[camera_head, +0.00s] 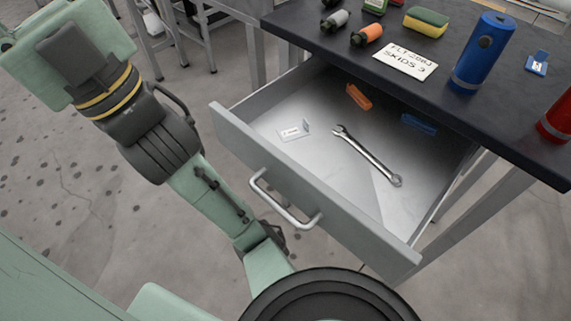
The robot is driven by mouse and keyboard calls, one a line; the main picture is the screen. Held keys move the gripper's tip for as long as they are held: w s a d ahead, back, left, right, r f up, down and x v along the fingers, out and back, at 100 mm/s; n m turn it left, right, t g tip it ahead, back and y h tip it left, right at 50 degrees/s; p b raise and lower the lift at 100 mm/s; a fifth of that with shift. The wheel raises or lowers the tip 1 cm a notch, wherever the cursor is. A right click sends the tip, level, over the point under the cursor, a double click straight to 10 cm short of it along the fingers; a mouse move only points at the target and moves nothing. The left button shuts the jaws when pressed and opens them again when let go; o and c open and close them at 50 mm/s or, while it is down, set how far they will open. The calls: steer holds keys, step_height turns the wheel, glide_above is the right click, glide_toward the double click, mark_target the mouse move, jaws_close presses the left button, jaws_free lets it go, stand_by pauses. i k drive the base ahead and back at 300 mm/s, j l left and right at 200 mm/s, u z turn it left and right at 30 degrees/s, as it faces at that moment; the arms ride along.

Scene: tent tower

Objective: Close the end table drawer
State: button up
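The end table drawer (310,215) is pulled well out below the dark tabletop (400,75). Its grey front panel faces the lower left and has a curved metal handle (284,207). Inside lie a wrench (367,155), an orange item (358,97), a blue item (419,124) and a small white card-like item (292,132). My green and dark arm runs from the upper left down past the left of the drawer front. No gripper fingertips can be made out, so I cannot tell how my gripper stands to the handle.
On the tabletop are a blue cylinder (483,53), a red cylinder (557,118), a white lettered plate (404,61), a sponge (426,22) and small canisters. Metal table legs stand behind on the left. The speckled floor (70,200) left of the drawer is open.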

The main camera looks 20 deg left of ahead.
mark_target(341, 192)
steer(key=k+l, duration=0.15)
steer(key=k, duration=0.25)
steer(key=k+l, duration=0.15)
steer(key=k, duration=0.3)
steer(key=k+l, duration=0.1)
steer(key=k, duration=0.3)
